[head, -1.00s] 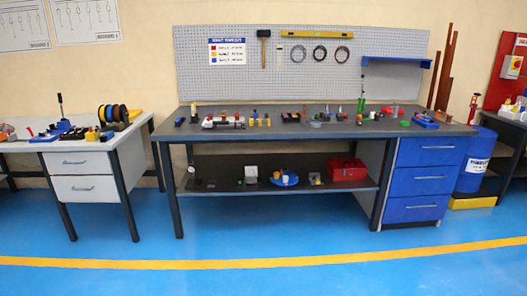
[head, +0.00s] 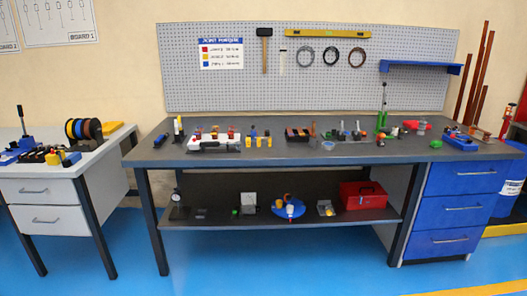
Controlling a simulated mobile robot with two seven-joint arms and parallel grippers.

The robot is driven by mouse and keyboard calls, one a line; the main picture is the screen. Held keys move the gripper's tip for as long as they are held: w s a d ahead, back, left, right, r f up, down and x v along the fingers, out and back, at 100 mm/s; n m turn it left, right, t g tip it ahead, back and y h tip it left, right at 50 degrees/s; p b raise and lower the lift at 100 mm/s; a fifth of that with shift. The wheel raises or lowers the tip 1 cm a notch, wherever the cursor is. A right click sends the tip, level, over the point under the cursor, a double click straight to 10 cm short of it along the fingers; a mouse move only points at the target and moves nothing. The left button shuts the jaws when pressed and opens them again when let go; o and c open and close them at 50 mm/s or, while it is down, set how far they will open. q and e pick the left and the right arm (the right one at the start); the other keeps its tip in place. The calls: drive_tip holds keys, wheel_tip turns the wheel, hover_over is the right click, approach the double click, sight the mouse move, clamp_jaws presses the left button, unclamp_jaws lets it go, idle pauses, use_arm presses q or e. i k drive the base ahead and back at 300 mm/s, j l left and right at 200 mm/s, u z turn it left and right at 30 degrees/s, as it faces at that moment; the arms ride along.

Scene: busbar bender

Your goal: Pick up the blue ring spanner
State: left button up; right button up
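I cannot pick out a blue ring spanner for sure. A small blue item (head: 160,140) lies near the left end of the workbench top (head: 270,153), too small to identify. A blue tool or device (head: 460,141) sits near the right end of the top. Several small colourful items, too small to name, stand along the middle. Neither of my grippers is in view.
A lower shelf (head: 340,217) holds a red toolbox (head: 363,196) and a blue round tray (head: 277,210). A blue drawer unit (head: 455,210) stands under the right end. A grey side table (head: 40,190) stands left. The floor in front is clear.

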sight(159, 138)
drive_tip(key=i+u, duration=0.15)
drive_tip(key=i, duration=0.4)
drive_tip(key=i+l+u, duration=0.15)
drive_tip(key=i, duration=0.4)
drive_tip(key=i+l+u, duration=0.2)
drive_tip(key=i, duration=0.15)
drive_tip(key=i+l+u, duration=0.2)
drive_tip(key=i+j, duration=0.1)
